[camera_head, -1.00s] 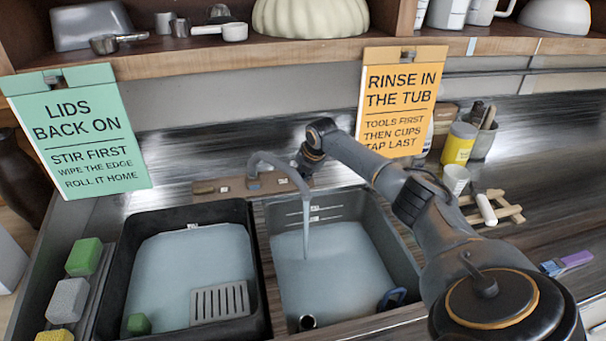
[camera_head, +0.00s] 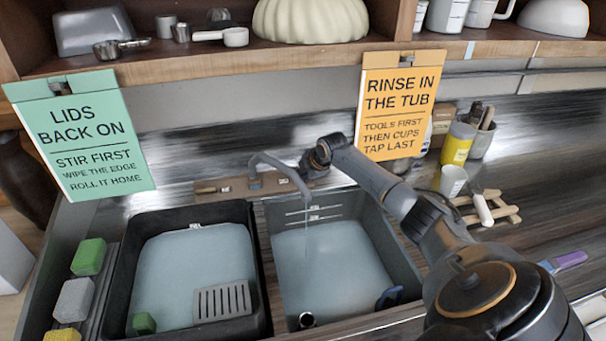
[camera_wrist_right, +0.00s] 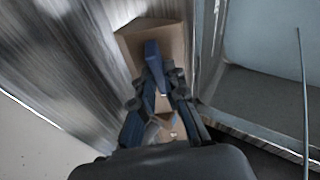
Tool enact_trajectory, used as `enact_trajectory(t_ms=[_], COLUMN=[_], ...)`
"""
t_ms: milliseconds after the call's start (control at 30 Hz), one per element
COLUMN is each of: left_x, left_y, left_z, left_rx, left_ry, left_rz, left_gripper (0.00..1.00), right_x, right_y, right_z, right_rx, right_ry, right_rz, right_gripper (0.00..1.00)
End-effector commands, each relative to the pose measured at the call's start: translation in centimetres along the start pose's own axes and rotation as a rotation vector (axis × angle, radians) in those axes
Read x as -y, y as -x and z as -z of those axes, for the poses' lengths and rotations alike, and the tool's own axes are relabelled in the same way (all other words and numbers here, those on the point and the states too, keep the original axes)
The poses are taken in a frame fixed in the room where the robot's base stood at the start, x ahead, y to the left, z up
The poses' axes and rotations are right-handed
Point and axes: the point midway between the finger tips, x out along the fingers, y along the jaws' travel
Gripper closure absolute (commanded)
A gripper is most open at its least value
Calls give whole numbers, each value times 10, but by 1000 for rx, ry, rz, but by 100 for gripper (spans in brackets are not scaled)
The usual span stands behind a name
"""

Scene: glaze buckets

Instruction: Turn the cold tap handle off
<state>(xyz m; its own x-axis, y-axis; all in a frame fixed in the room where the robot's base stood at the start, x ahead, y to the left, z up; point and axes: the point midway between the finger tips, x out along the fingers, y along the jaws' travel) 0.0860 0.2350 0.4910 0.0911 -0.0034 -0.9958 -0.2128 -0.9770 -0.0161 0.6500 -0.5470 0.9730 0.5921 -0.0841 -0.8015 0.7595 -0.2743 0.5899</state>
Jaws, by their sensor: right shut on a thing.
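The grey tap (camera_head: 285,165) stands on a brown base block (camera_head: 212,187) behind the sinks. A thin stream of water (camera_head: 306,228) falls from its spout into the right basin; it also shows in the wrist view (camera_wrist_right: 303,80). My right gripper (camera_head: 306,170) is at the right end of the tap base. In the wrist view my right gripper (camera_wrist_right: 160,100) is shut on the blue tap handle (camera_wrist_right: 152,58), with a finger on either side of it. The fingers hide part of the handle. My left gripper is not in view.
The right basin (camera_head: 390,240) and the black left tub (camera_head: 120,285) hold cloudy water. An orange sign (camera_head: 400,105) hangs behind my right arm. A white cup (camera_head: 452,182), a yellow jar (camera_head: 458,143) and a wooden rack (camera_head: 500,210) stand to the right.

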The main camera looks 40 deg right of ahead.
Motion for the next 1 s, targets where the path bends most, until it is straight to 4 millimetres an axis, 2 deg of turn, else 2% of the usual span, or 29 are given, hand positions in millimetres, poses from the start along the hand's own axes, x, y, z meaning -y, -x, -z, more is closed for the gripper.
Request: enact_trajectory(t_ms=[300, 833, 867, 900, 967, 1000], left_x=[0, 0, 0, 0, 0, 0], left_y=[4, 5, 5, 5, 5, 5], left_z=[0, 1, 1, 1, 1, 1], left_rx=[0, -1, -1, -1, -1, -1], left_ry=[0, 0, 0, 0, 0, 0], left_rz=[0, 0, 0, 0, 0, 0], left_gripper=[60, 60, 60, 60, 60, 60], right_x=[0, 0, 0, 0, 0, 0], right_y=[0, 0, 0, 0, 0, 0], right_z=[-1, -1, -1, -1, -1, -1], right_rx=[2, 2, 2, 1, 1, 1], right_ry=[-117, -142, -141, -141, -141, -140], right_rz=[-27, -32, -32, -31, -31, -31], right_gripper=[100, 100, 86, 78, 66, 65])
